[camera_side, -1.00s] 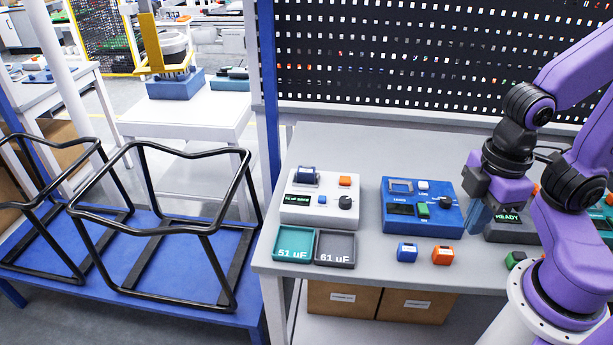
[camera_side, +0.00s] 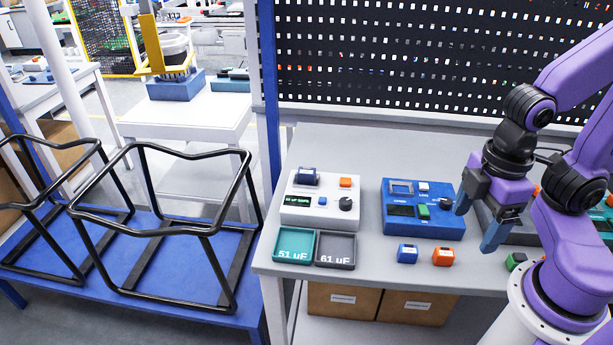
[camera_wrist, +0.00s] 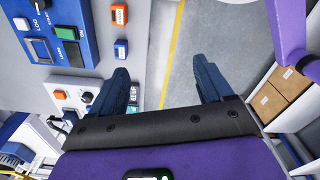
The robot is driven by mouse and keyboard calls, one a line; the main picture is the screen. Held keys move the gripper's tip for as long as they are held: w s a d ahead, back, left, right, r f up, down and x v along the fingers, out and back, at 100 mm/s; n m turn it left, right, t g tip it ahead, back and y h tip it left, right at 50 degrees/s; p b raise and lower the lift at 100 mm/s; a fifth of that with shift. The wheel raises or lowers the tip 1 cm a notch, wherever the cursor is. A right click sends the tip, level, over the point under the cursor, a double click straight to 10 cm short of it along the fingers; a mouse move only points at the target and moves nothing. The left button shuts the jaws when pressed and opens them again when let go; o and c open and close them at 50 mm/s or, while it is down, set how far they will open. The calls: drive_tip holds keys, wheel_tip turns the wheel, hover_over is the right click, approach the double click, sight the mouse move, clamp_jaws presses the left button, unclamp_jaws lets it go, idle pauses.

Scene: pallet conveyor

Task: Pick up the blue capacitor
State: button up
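The blue capacitor (camera_side: 407,253) is a small blue block with a pale label, lying on the grey bench near its front edge. It also shows in the wrist view (camera_wrist: 121,49), at the upper left. An orange block (camera_side: 443,256) of like size lies just to its right. My gripper (camera_side: 475,231) is open and empty, above the bench to the right of the blue capacitor and apart from it. In the wrist view both dark blue fingers of my gripper (camera_wrist: 163,78) stand wide apart with nothing between them.
A blue tester (camera_side: 440,224) and a white tester (camera_side: 296,210) stand behind the blocks. The 51 uF tray (camera_side: 294,258) and 61 uF tray (camera_side: 335,263) sit at the left front. A green block (camera_side: 515,260) lies right, near my base. The pegboard (camera_side: 420,75) rises behind.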

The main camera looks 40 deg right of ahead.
drive_tip(key=n+t+h, duration=0.9)
drive_tip(key=n, duration=0.5)
approach(306, 172)
drive_tip(key=shift+w+d+f+g, duration=0.15)
drive_tip(key=shift+w+d+f, duration=0.25)
drive_tip(key=shift+w+d, duration=0.15)
drive_tip(key=shift+w+d+f+g, duration=0.15)
drive_tip(key=shift+w+d+f, duration=0.25)
drive_tip(key=shift+d, duration=0.3)
drive_tip(key=shift+w+x, duration=0.25)
drive_tip(key=shift+x, duration=2.7)
drive_tip(key=shift+a+r, duration=0.15)
drive_tip(key=shift+a, duration=0.1)
drive_tip(key=c, duration=1.3)
drive_tip(key=shift+r, duration=0.1)
